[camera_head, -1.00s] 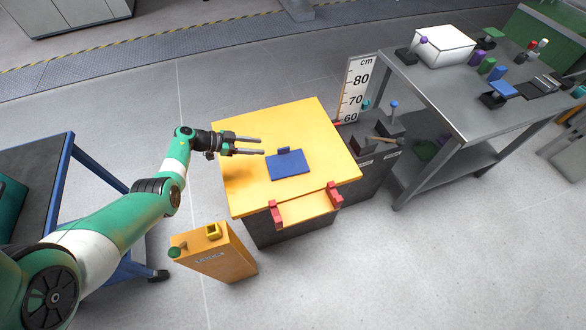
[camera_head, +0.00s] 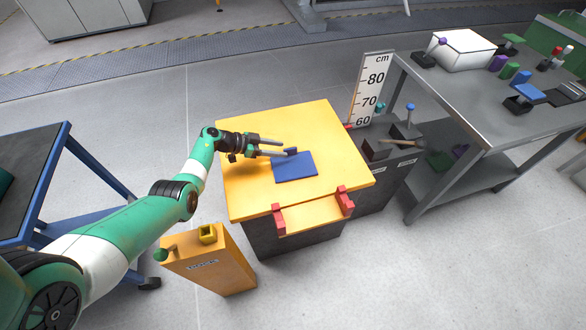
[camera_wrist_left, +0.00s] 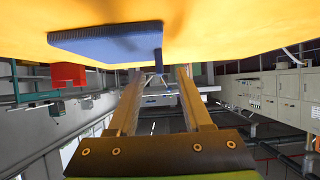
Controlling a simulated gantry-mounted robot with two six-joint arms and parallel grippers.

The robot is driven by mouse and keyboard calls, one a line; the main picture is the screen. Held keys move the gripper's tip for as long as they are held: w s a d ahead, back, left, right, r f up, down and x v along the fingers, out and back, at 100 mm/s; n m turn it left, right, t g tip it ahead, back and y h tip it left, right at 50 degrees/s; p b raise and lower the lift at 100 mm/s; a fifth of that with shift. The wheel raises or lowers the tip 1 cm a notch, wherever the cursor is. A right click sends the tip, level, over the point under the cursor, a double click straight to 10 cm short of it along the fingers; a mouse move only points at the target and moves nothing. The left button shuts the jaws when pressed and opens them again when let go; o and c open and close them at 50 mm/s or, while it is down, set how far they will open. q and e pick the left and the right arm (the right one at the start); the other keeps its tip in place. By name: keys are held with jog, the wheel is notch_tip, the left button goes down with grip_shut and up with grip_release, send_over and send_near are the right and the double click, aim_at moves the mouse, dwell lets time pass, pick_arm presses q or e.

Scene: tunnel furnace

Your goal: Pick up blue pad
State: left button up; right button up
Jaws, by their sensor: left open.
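The blue pad (camera_head: 296,166) lies flat on the yellow tabletop (camera_head: 250,190), with a small raised blue tab at its far edge. My left gripper (camera_head: 283,148) is open, low over the tabletop, with its fingertips at the tab. In the left wrist view the pad (camera_wrist_left: 100,42) shows at the top left against the yellow surface. There the tab (camera_wrist_left: 158,60) hangs just beyond and between the two fingers (camera_wrist_left: 157,85). I cannot tell whether the fingers touch it. My right gripper is not in view.
Red brackets (camera_head: 345,201) stand at the table's front edge. An orange box (camera_head: 215,265) stands on the floor in front. A height scale (camera_head: 371,88) and a grey bench (camera_head: 470,110) with several coloured objects are to the right. The tabletop around the pad is clear.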

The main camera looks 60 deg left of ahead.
aim_at(286, 149)
pick_arm(q)
jog(key=b+x, duration=0.1)
jog(key=x, duration=0.2)
jog(key=shift+s+f+b, duration=0.1)
jog(key=shift+f+b, duration=0.15)
jog(key=shift+b, duration=0.15)
jog(key=shift+w, duration=0.2)
jog(key=shift+r, duration=0.2)
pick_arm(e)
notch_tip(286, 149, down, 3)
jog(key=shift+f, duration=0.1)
pick_arm(q)
grip_shut()
